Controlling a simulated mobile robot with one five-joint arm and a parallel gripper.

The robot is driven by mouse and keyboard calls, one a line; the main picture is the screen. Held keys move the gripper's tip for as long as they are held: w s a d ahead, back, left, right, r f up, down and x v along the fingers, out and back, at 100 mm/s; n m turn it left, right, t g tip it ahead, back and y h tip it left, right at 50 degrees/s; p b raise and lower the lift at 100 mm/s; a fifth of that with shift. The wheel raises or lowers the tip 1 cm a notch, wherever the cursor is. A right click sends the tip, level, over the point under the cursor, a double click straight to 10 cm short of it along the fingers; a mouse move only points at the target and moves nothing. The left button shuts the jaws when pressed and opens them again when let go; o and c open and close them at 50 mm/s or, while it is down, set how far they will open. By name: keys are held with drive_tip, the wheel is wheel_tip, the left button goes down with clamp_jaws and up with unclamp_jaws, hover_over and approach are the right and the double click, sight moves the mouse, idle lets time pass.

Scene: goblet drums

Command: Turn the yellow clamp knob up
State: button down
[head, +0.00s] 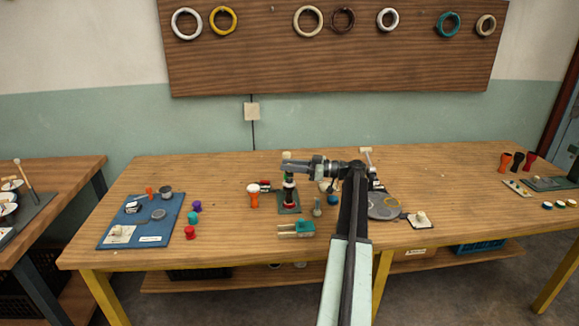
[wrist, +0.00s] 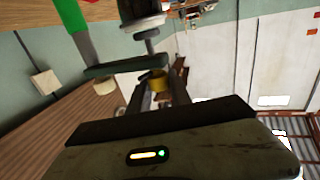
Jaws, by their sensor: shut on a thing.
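The yellow clamp knob (wrist: 158,82) shows in the wrist view between my two fingers, under a dark green bar (wrist: 125,69) with a threaded screw. My gripper (wrist: 161,92) is shut on the knob. In the head view my gripper (head: 288,166) reaches from the right to the top of a small upright clamp stand with a green base (head: 284,208). The knob is hidden there behind the gripper. A drum-like piece (head: 289,192) with dark and red parts stands in the clamp.
An orange goblet drum (head: 253,198) stands just left of the clamp stand, and a teal block (head: 300,229) lies in front. A blue mat (head: 140,228) with parts is at the left. A grey round plate (head: 383,207) lies right of my arm. Bare wood lies at the front left.

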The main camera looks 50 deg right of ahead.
drive_tip(key=n+g+y, duration=0.1)
drive_tip(key=y, duration=0.1)
drive_tip(key=n+g+y, duration=0.2)
drive_tip(key=shift+w+d+n+g, duration=0.1)
drive_tip(key=shift+w+n+g, duration=0.05)
drive_tip(key=shift+n+g, duration=0.15)
drive_tip(key=shift+n+g+y, duration=0.5)
drive_tip(key=shift+g+y, duration=0.1)
drive_tip(key=shift+g, duration=0.1)
drive_tip(key=shift+a, duration=0.2)
drive_tip(key=c, duration=1.2)
unclamp_jaws()
drive_tip(key=shift+o, duration=0.2)
